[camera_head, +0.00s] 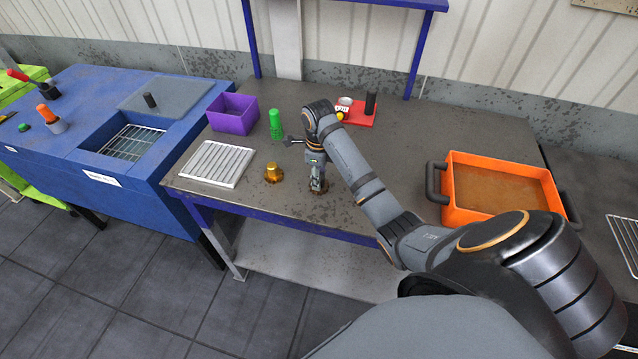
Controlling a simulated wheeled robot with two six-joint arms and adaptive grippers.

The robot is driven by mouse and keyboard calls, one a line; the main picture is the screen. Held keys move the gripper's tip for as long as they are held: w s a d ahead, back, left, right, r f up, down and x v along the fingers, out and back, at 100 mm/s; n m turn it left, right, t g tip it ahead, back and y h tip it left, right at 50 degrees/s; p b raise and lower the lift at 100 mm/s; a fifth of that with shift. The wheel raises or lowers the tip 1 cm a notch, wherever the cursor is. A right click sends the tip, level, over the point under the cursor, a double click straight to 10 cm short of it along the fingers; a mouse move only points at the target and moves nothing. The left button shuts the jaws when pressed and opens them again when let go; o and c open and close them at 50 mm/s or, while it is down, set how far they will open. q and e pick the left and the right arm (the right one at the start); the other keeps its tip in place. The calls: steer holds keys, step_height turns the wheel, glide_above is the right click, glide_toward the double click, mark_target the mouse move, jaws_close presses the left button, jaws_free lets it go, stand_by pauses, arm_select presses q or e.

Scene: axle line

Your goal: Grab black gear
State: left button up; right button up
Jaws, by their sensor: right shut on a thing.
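My right gripper (317,181) points down at the front middle of the grey workbench (300,108). It is shut on a small, dark brownish round part (319,190) low at the bench top, which looks like the black gear. The fingers cover much of this part, and its teeth are too small to make out. I cannot tell whether it touches the bench. A gold, stepped round part (273,173) stands on the bench to the left of the gripper, apart from it. My left gripper is not in view.
A grey slatted tray (217,164), purple bin (232,113) and green ribbed part (275,124) are on the left. A red tray (362,119) with a black cylinder (371,104) stands behind my arm. An orange crate (503,156) with black handles is on the right.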

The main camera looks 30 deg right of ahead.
jaws_close()
steer(key=shift+r, duration=0.15)
